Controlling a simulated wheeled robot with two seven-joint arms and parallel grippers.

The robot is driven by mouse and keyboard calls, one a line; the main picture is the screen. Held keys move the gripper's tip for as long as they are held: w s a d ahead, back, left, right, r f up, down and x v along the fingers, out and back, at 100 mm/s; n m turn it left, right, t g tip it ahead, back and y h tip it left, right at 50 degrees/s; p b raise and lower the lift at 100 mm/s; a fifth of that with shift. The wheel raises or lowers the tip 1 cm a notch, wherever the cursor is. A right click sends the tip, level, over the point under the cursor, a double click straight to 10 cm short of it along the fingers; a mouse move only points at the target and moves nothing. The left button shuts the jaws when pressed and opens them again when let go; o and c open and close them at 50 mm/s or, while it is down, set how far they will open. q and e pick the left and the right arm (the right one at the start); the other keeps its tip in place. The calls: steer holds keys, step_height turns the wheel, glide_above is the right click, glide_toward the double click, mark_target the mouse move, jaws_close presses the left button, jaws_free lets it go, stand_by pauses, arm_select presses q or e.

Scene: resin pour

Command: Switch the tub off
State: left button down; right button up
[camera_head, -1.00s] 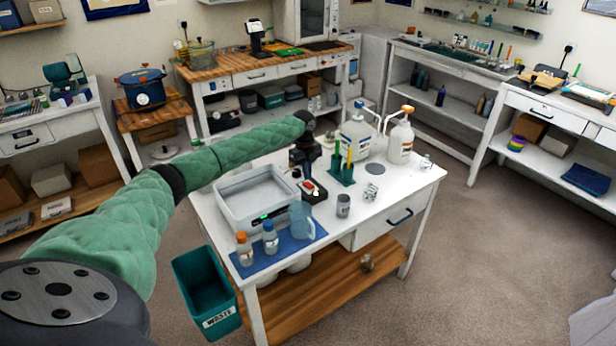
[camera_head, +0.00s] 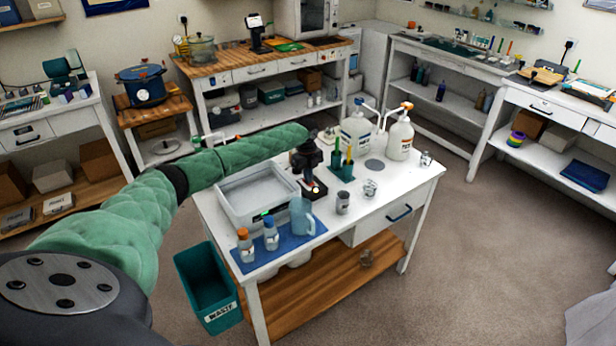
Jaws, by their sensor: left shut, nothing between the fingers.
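The tub (camera_head: 240,200) is a pale grey rectangular basin on the white table. A small green light shows on the dark panel of its front wall. A black switch box (camera_head: 320,194) with a bit of red on top stands just right of the tub. My left gripper (camera_head: 312,181) is shut and empty, pointing down over the switch box. It hides part of the box, and I cannot tell whether the fingertips touch it. My right gripper is not in view.
A blue mat (camera_head: 307,238) with two small bottles and a blue jug (camera_head: 302,217) lies in front of the tub. A grey can (camera_head: 343,203), green holder (camera_head: 341,172) and two pump bottles stand to the right. A teal waste bin (camera_head: 207,288) stands below left.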

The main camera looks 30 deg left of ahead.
arm_select(q)
steer(key=shift+s+d+f+y, duration=0.15)
steer(key=shift+s+f+y, duration=0.05)
steer(key=shift+f+y, duration=0.2)
steer(key=shift+w+a+r, duration=0.1)
steer(key=shift+w+a, duration=0.2)
steer(key=shift+a, duration=0.45)
steer(key=shift+a, duration=0.1)
